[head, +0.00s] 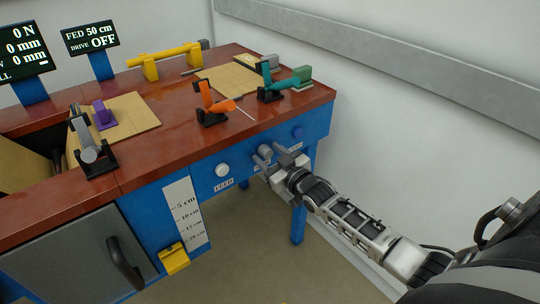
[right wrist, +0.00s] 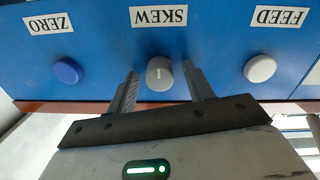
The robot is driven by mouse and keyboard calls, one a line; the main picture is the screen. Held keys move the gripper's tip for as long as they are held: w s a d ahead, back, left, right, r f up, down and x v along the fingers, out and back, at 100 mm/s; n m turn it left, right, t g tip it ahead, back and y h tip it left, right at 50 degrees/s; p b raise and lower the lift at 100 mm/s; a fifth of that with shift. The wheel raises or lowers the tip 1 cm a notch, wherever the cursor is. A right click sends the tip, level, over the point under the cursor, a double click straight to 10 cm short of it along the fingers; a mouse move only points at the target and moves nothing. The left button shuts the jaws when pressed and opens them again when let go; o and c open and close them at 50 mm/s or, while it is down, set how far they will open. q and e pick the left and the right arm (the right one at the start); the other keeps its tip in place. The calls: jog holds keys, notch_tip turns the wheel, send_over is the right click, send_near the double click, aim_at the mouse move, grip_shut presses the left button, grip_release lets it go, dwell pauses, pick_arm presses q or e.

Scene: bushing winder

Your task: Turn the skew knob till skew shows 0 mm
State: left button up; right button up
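The skew knob (right wrist: 159,73) is a grey round knob with a small pale mark on the blue panel, next to its SKEW label (right wrist: 160,16). It also shows in the head view (head: 265,151) on the bench's front. My right gripper (right wrist: 160,85) is open, with one finger on each side of the knob and a visible gap at both sides. In the head view, my right gripper (head: 271,162) is at the panel. The left display (head: 22,48) is cut off by the picture edge; it shows 0 N and two lines of 0 mm, labels mostly hidden. My left gripper is not in view.
A white feed knob (right wrist: 260,68) and a blue zero knob (right wrist: 67,71) flank the skew knob. A second display (head: 90,38) reads FED 50 cm, DRIVE OFF. Orange (head: 213,103) and teal (head: 271,86) levers stand on the red benchtop. A wall is close on the right.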

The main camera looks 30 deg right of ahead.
pick_arm(q)
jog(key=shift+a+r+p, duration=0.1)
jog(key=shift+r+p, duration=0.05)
jog(key=shift+p, duration=0.45)
pick_arm(e)
jog(key=s, duration=1.6)
jog(key=shift+d+r, duration=0.3)
jog(key=shift+d, duration=0.05)
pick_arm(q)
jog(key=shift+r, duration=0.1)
pick_arm(e)
jog(key=s+a+f+g+y, duration=0.1)
jog(key=s+a+f+g, duration=0.1)
jog(key=a, duration=0.5)
jog(key=s+a+f+g+y, duration=0.1)
jog(key=s+a+f+g, duration=0.1)
jog(key=s+a, duration=0.2)
jog(key=s+a+f+g, duration=0.2)
jog(key=s+a+g, duration=0.1)
jog(key=a, duration=0.7)
jog(key=shift+s+a+m+y, duration=0.15)
jog(key=shift+s+m+y, duration=0.2)
jog(key=shift+s, duration=0.2)
jog(key=shift+f, duration=0.15)
